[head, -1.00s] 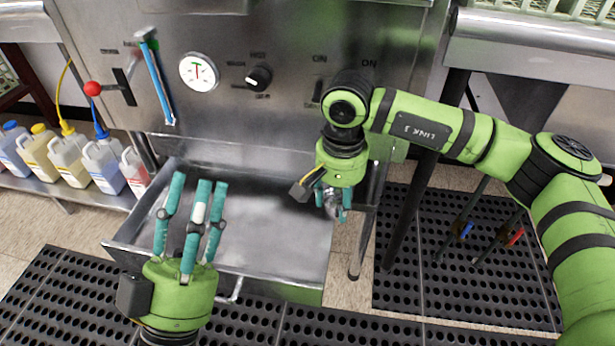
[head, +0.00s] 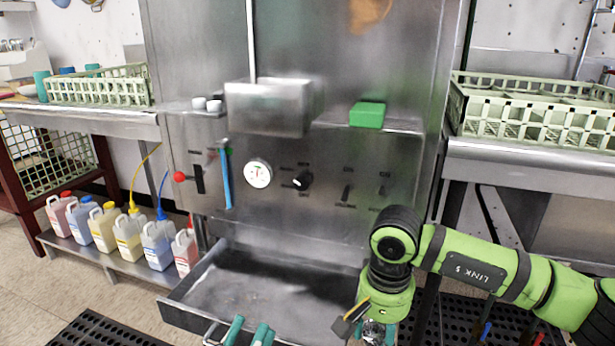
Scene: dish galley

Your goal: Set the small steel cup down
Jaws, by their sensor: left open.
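My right gripper (head: 377,337) hangs fingers down at the bottom edge of the head view, in front of the right end of the open steel drawer or tray (head: 262,301). A shiny steel piece, which looks like the small steel cup (head: 373,331), shows between its teal fingers. The gripper appears shut on it, though the wrist and picture edge hide part of the grip. My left gripper (head: 248,334) shows only its teal fingertips at the bottom edge, apart and with nothing seen between them. They are in front of the tray, near its handle.
A steel box (head: 268,107) and a green block (head: 367,114) are on the machine's ledge, with two small pale cups (head: 207,104) at its left. Jugs (head: 130,236) line a low shelf at left. Crate racks stand at left (head: 97,91) and right (head: 540,117).

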